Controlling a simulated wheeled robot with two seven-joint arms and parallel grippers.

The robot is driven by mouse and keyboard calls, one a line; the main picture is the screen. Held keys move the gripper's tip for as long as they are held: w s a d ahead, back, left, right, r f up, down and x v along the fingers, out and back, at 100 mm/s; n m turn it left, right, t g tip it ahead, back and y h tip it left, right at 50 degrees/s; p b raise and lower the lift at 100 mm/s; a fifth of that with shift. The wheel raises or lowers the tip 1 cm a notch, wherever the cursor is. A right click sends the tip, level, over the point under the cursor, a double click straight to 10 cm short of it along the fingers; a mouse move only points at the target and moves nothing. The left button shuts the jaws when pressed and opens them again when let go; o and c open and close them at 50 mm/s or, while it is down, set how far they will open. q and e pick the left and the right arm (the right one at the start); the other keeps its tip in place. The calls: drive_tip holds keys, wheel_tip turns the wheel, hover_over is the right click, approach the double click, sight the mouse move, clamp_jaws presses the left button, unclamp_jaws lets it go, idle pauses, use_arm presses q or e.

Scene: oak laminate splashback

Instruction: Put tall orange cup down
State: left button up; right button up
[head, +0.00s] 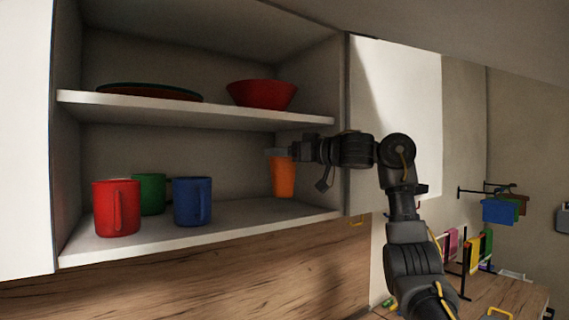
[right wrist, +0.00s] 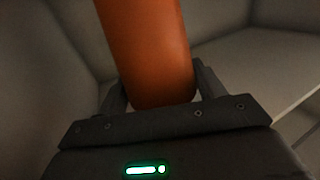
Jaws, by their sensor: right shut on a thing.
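The tall orange cup (head: 283,178) is inside the open cabinet, at the right end of the lower shelf. My right gripper (head: 280,152) is shut on it near its top. The cup looks upright, and its base is at or just above the shelf; I cannot tell whether it touches. In the right wrist view the orange cup (right wrist: 147,50) fills the space between the two fingers of the gripper (right wrist: 155,92). My left gripper is not in view.
A red mug (head: 103,210), a green mug (head: 149,192) and a blue mug (head: 188,203) stand on the lower shelf (head: 250,220) to the left. The upper shelf (head: 200,109) holds a red bowl (head: 262,95) and plates (head: 150,92). The shelf between blue mug and orange cup is clear.

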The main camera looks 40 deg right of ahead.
sight(294, 167)
drive_tip(key=shift+d+f+p, duration=0.1)
drive_tip(key=shift+f+p, duration=0.35)
drive_tip(key=shift+f, duration=1.1)
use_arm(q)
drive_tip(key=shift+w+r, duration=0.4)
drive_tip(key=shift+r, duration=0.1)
use_arm(e)
drive_tip(key=shift+f, duration=0.1)
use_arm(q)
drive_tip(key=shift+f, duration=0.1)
use_arm(e)
drive_tip(key=shift+s+f, duration=0.1)
drive_tip(key=shift+f, duration=0.1)
drive_tip(key=o, duration=1.2)
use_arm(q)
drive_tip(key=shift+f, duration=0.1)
